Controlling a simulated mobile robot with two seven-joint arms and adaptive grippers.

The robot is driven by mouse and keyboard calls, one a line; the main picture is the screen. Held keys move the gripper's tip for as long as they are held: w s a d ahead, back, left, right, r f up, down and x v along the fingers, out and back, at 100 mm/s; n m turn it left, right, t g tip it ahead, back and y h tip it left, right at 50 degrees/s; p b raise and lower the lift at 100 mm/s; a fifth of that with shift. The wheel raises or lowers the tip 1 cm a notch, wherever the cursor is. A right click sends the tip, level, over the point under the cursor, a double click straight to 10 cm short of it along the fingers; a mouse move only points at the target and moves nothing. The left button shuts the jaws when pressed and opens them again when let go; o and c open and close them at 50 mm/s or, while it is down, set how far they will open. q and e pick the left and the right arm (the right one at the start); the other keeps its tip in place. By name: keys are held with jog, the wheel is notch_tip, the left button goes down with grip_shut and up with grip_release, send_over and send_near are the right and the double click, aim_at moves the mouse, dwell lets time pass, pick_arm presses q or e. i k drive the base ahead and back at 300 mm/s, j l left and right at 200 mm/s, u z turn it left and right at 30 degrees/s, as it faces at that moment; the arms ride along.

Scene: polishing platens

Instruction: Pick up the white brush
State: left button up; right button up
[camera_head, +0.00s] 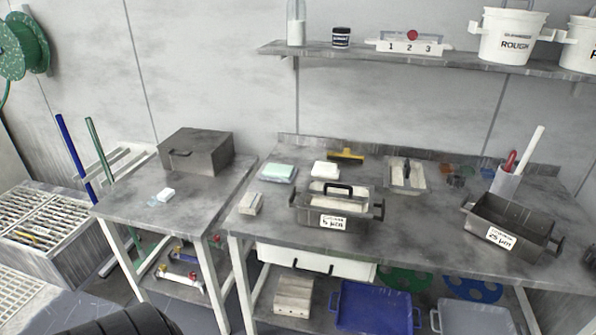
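A white-handled tool (531,149), which looks like the white brush, stands tilted in a pale cup (506,184) at the back right of the steel bench. Its lower end is hidden inside the cup, so I cannot see any bristles. A red-handled tool (510,161) stands in the same cup, close to its left. Neither of my grippers shows in the head view.
A dark tray labelled 25 µm (480,228) stands in front of the cup. Another tray labelled 5 µm (359,222) is mid-bench. A shelf (420,62) with white buckets (510,32) hangs above. A lower table (135,205) stands left.

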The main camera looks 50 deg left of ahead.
aim_at(323, 170)
jog(key=u, duration=1.3)
